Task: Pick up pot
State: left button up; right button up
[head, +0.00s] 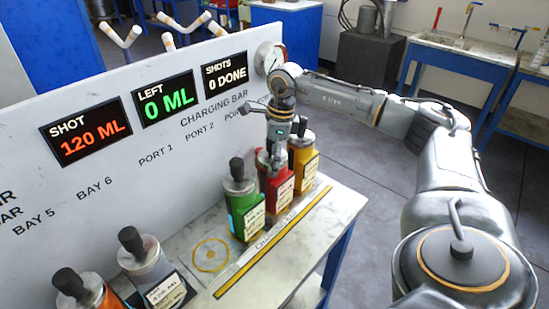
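Several metal canisters with coloured bodies stand along the bench; which one is the pot is not marked. A green canister (246,213) with a black knob, a red canister (280,184) and a yellow canister (304,163) stand in a row at the centre. A silver canister (147,263) and an orange canister (104,296) stand at the lower left. My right gripper (276,165) points down at the top of the red canister. Its fingers overlap the canister's top, so contact and opening are unclear. My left gripper is out of view.
The bench (333,215) has an empty ring mark (211,255) left of the green canister. A white panel (90,175) with displays and a gauge (268,58) rises behind the canisters. Open floor (365,165) and a sink bench (465,55) lie to the right.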

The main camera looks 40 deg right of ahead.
jog(key=shift+c, duration=0.4)
jog(key=c, duration=1.8)
jog(key=shift+r, duration=0.1)
